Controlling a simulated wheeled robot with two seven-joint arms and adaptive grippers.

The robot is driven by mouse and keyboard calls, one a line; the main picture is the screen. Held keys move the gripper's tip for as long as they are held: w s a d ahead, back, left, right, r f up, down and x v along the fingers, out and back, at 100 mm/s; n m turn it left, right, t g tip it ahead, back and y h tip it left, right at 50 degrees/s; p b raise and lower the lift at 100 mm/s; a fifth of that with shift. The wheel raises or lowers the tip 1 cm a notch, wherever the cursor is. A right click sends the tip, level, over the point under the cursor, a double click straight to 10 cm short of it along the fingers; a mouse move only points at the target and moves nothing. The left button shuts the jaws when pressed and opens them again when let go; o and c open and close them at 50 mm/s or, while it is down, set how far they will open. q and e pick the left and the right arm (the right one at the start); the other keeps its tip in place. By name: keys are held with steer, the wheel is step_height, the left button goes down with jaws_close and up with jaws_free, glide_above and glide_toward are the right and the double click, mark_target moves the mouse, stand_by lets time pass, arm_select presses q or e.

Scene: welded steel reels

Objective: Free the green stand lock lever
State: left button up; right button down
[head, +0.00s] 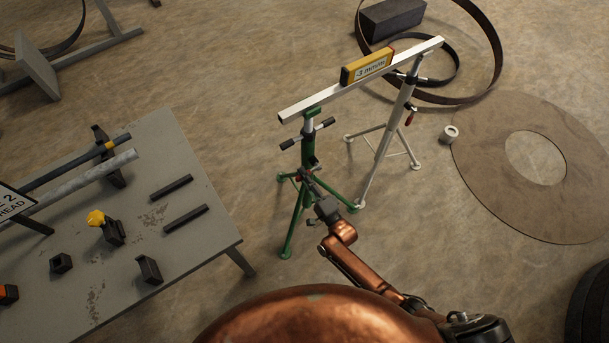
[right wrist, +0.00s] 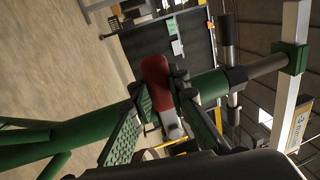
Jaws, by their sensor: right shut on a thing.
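The green stand (head: 308,148) stands upright on the floor on spread legs, with a dark-ended cross handle near its top. Its post and legs also show close up in the right wrist view (right wrist: 55,133). The lock lever (right wrist: 156,82) has a red grip and lies between my right fingers in the right wrist view. My right gripper (head: 312,187) is at the stand's lower post and is shut on the lever. The fingers and the stand partly hide the lever's pivot. My left gripper is not in view.
A white beam (head: 300,108) bridges the green stand and a grey stand (head: 392,130), with a yellow level (head: 367,66) on top. A grey table (head: 205,232) with tools stands left. A flat steel ring (head: 495,165) lies right. Floor between table and stand is open.

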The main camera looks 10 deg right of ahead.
steer(key=c, duration=1.8)
jaws_free()
steer(key=v, duration=1.2)
